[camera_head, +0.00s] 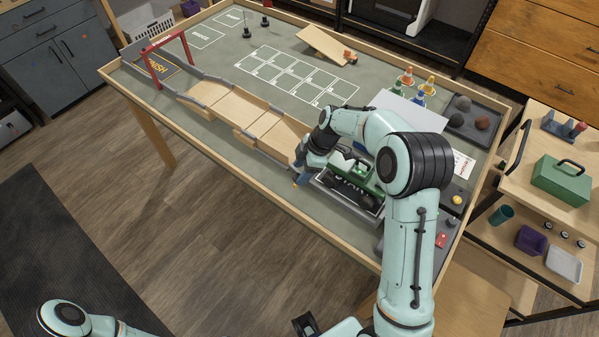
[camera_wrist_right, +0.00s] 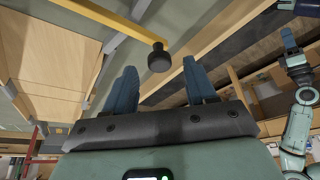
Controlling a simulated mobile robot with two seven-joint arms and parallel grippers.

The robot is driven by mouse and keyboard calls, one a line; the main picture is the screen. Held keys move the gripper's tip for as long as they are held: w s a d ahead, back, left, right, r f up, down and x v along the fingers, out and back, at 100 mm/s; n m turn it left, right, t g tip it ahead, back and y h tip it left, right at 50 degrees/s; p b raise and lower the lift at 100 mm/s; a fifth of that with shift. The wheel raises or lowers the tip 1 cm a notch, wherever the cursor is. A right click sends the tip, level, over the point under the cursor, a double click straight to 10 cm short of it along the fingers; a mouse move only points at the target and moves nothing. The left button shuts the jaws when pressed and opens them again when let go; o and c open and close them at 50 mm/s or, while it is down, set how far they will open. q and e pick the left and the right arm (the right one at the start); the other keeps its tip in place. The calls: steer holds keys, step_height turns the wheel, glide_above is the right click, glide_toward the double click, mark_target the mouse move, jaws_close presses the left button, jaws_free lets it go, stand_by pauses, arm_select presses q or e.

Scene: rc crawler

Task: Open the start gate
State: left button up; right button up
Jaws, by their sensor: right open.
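The start gate's yellow bar (camera_wrist_right: 112,18) crosses the top of the right wrist view and ends in a black knob (camera_wrist_right: 159,58). My right gripper (camera_wrist_right: 160,72) is open, with its two blue fingers on either side of the knob in that view. I cannot tell whether they touch it. In the head view my right gripper (camera_head: 301,172) is at the table's front edge, beside the start area, and hides most of the gate. A green and black vehicle (camera_head: 362,181) shows partly behind my right arm. My left gripper (camera_wrist_right: 290,42) is small at the upper right of the wrist view; its jaw state is unclear.
Wooden ramps (camera_head: 240,106) run left along the table (camera_head: 215,131) towards a red finish arch (camera_head: 166,58). Small cones (camera_head: 406,76) and a rock tray (camera_head: 478,124) are at the right. A control box with a red button (camera_head: 441,240) stands near the front right corner.

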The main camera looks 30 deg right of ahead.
steer(key=shift+x, duration=1.05)
steer(key=shift+r, duration=0.1)
